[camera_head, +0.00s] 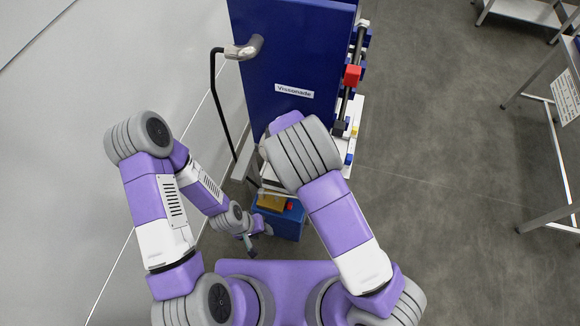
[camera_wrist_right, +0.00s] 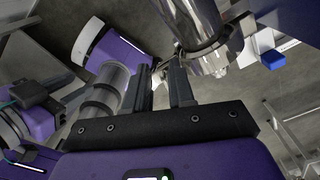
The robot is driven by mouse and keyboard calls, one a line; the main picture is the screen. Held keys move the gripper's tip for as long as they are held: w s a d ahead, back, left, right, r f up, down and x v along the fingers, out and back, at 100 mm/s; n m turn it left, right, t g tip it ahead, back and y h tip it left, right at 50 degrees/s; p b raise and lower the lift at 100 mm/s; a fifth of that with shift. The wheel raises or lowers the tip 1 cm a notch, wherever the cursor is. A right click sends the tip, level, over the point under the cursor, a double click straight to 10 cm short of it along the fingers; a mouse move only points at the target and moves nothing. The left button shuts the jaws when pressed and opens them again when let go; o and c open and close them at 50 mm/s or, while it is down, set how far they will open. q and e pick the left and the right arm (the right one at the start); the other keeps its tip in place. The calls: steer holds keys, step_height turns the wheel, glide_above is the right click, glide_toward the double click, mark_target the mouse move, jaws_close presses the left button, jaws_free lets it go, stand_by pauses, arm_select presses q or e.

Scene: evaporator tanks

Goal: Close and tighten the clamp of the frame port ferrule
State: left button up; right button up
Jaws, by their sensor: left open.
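In the right wrist view, shiny metal pipework (camera_wrist_right: 196,22) with a wider ringed end comes down from the top, just beyond my fingers. The port clamp cannot be told apart from this pipework. My right gripper (camera_wrist_right: 162,66) has its two dark fingers apart, and a small metal piece shows by their tips. I cannot tell whether they grip it. In the head view the right gripper is hidden behind its own arm. My left gripper (camera_head: 249,245) is open, low beside a small blue box, in the head view.
A tall blue cabinet (camera_head: 300,50) stands ahead, with a bent metal pipe (camera_head: 245,48) and black hose (camera_head: 216,95) on its left. A red part (camera_head: 352,75) sits on its right side. The blue box (camera_head: 284,224) is below. Open floor (camera_head: 440,200) lies right, before a metal table (camera_head: 548,135).

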steer(key=shift+w+d, duration=0.1)
steer(key=shift+d, duration=0.3)
steer(key=shift+a, duration=0.1)
step_height(320, 180, up, 9)
steer(key=p, duration=0.8)
steer(key=shift+a+f, duration=0.15)
stand_by(0.5)
